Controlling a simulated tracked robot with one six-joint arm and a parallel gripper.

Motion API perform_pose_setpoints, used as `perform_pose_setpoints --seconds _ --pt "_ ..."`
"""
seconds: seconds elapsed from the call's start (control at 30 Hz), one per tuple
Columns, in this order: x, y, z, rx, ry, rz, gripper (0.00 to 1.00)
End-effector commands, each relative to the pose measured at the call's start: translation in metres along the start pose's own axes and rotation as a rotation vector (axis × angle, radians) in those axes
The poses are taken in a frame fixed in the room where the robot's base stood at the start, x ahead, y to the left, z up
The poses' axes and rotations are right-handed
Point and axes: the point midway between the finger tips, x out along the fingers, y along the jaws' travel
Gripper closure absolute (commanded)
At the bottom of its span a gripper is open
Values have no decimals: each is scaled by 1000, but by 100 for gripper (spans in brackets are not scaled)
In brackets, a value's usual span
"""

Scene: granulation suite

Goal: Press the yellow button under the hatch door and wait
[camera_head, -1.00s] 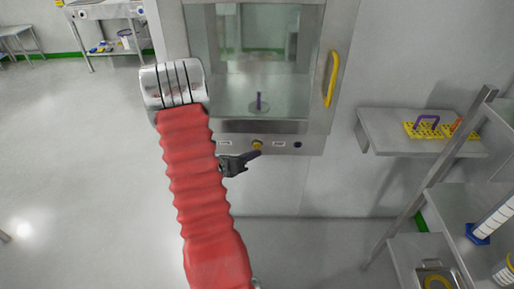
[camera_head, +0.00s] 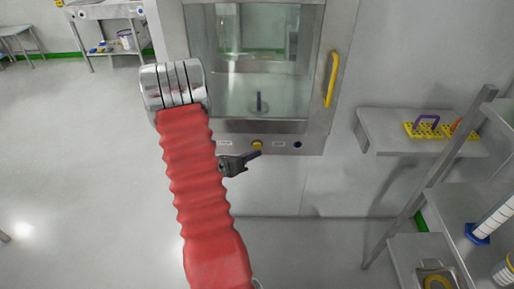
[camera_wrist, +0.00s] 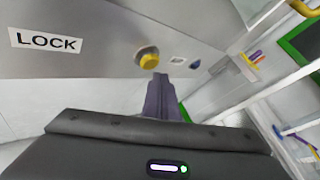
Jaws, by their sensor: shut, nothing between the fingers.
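The yellow button (camera_head: 257,145) sits on the grey panel below the glass hatch door (camera_head: 258,75). It also shows in the wrist view (camera_wrist: 149,61), right of a LOCK label. My gripper (camera_head: 257,154) is shut and empty, its dark purple fingers pointing at the panel just below the button. In the wrist view the fingertips (camera_wrist: 159,77) are just below and right of the button, very close; I cannot tell whether they touch it. The hatch door's glass covers the chamber down to a grey lower frame. A dark upright object (camera_head: 259,102) shows dimly behind the glass.
A dark button (camera_head: 298,145) is right of the yellow one. A yellow handle (camera_head: 331,79) is on the hatch's right side. A wall shelf (camera_head: 388,146) with yellow racks and a metal rack (camera_head: 405,210) stand to the right. Open floor lies left.

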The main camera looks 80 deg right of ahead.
Motion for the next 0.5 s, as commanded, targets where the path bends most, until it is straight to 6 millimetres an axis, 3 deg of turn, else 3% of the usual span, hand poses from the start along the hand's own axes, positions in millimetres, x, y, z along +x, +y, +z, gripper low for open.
perform_pose_setpoints --seconds 0.5 --pt "3 2 3 1 0 0 100"
